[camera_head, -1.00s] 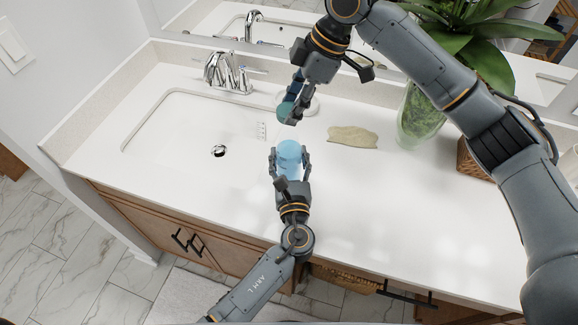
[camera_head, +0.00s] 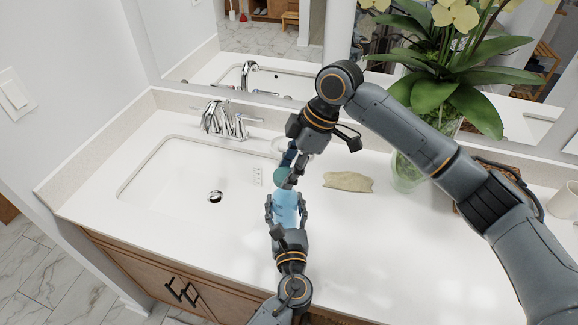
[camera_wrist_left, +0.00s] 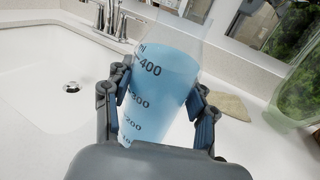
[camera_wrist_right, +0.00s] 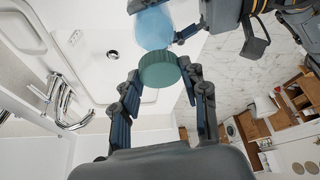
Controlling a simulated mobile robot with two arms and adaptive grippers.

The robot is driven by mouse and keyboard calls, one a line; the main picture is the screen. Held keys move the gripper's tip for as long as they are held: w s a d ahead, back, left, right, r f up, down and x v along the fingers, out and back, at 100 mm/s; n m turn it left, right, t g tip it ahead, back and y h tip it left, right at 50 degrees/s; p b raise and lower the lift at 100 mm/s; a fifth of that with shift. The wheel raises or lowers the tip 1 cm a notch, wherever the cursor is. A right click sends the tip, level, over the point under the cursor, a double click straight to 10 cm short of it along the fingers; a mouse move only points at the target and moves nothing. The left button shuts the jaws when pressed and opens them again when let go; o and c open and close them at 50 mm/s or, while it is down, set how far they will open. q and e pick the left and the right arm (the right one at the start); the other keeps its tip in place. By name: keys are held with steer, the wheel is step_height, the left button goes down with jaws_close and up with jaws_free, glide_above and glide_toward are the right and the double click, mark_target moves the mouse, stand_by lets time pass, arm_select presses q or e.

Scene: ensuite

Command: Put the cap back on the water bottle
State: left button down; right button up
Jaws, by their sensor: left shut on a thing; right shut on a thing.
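The blue water bottle (camera_head: 285,208) with volume marks stands between the fingers of my left gripper (camera_head: 285,212), which is shut on it. The left wrist view shows the bottle (camera_wrist_left: 160,88) close up, upright or nearly so. My right gripper (camera_head: 288,176) comes from above and is shut on the teal round cap (camera_head: 281,176). In the right wrist view the cap (camera_wrist_right: 159,70) sits between the fingertips, beside and partly over the bottle (camera_wrist_right: 154,28). In the head view the cap is just above the bottle's top; I cannot tell whether they touch.
A sink (camera_head: 165,180) with a chrome faucet (camera_head: 222,120) lies to the left. A beige flat piece (camera_head: 348,181) lies on the white counter to the right. A glass vase (camera_head: 408,172) with a plant stands further right. The counter's right front is clear.

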mark_target(285, 208)
steer(key=shift+f, duration=0.9)
steer(key=shift+f, duration=0.6)
